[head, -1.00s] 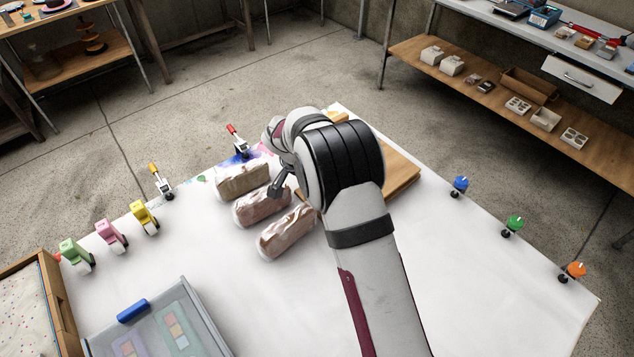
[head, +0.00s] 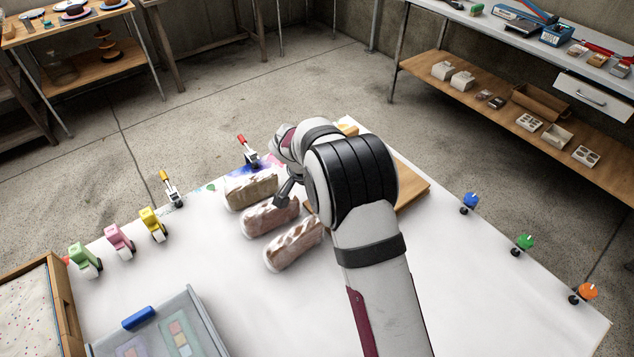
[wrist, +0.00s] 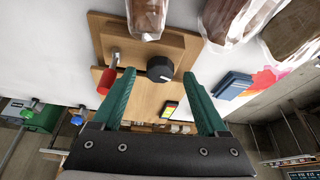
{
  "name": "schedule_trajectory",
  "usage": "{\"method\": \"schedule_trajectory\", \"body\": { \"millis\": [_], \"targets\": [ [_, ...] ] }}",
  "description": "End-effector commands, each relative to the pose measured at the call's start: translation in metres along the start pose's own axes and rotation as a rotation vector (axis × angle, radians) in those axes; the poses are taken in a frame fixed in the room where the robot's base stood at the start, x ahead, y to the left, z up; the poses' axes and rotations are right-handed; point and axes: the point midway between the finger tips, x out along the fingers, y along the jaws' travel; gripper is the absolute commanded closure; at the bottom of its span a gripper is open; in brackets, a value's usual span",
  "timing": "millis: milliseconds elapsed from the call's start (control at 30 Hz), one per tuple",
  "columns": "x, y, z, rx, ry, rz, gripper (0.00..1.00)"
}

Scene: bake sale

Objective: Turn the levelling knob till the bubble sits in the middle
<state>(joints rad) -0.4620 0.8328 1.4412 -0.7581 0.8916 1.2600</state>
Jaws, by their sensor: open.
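A round black knob (wrist: 160,69) with a light mark on its face sits on a wooden board (wrist: 108,38) in the wrist view. My gripper (wrist: 160,75) has its two green fingers spread, one on each side of the knob, with clear gaps in the picture; I cannot tell whether they are level with it. In the head view my arm hides the knob and the gripper, and only part of the wooden board (head: 412,186) shows. I cannot make out a bubble in either view.
Several wrapped loaves (head: 293,246) lie left of my arm, close to the board. A red-handled clamp (wrist: 106,80) is beside the left finger in the wrist view. A clear-lidded box (head: 205,322) stands front left. The white table's right part (head: 480,290) is mostly clear.

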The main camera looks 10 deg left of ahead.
Motion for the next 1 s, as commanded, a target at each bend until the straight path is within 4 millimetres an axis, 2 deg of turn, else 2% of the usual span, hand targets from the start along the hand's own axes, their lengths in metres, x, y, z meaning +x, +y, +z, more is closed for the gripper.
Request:
{"method": "schedule_trajectory", "body": {
  "millis": [300,400,500,667,1000],
  "targets": [
    [-0.09,-0.001,0.0,0.0,0.001,-0.006,0.24],
    [-0.116,-0.001,0.0,-0.001,0.001,-0.006,0.24],
    [-0.133,-0.001,0.0,0.0,0.0,-0.004,0.24],
    [-0.144,0.0,0.001,-0.001,-0.001,-0.002,0.24],
    [-0.144,0.0,0.001,-0.001,-0.001,-0.001,0.24]
  ]
}}
